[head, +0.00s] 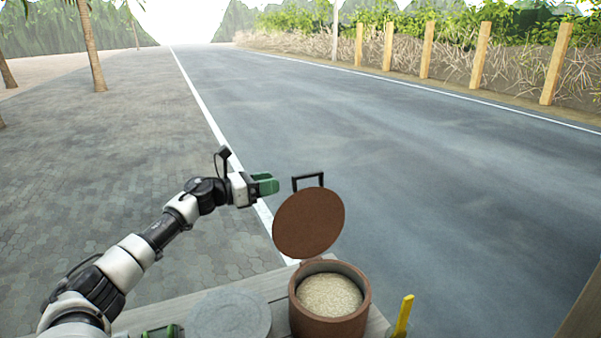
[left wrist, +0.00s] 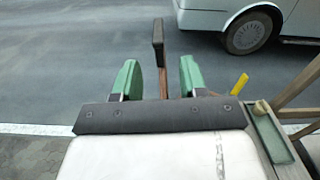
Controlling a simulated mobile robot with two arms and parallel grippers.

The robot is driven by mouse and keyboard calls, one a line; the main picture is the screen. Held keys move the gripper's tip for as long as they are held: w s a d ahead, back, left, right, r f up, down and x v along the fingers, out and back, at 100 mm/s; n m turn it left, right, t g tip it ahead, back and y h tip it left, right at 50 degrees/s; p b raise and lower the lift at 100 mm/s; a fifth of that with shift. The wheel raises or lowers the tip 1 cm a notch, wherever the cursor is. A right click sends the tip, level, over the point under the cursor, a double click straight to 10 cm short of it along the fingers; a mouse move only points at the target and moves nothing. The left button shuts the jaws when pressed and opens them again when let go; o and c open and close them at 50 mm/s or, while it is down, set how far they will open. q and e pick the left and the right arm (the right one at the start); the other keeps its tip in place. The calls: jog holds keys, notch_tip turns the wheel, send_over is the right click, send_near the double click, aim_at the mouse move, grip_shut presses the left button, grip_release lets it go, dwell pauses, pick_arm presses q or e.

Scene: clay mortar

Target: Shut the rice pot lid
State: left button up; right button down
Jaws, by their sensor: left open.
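The rice pot (head: 296,310) is a brown round pot at the bottom of the head view, with pale rice (head: 330,294) showing inside. Its round brown lid (head: 309,224) stands raised above the back rim, tilted up. A dark handle (head: 308,176) sticks up from the lid. My left gripper (head: 266,184) has green fingers and is just left of the handle. In the left wrist view the open fingers (left wrist: 158,78) have the dark handle (left wrist: 158,35) in line between them, seen edge-on. Whether they touch it cannot be told.
The pot stands on a grey plank table (head: 270,284). A grey round slab (head: 228,314) lies left of it, and a yellow upright piece (head: 403,314) is on its right. A white vehicle (left wrist: 205,14) stands on the road beyond. The air above the pot is clear in front of the lid.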

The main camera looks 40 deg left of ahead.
aim_at(292, 178)
pick_arm(q)
jog(key=p+x, duration=0.3)
jog(key=x, duration=0.5)
jog(key=shift+w, duration=0.3)
jog(key=shift+w+d, duration=0.15)
jog(key=shift+w, duration=0.05)
jog(key=shift+f, duration=0.15)
grip_shut()
pick_arm(e)
jog(key=r, duration=0.2)
jog(key=w+r, duration=0.1)
jog(key=shift+w+a+r, duration=0.1)
jog(key=shift+a+r, duration=0.15)
jog(key=shift+r, duration=0.15)
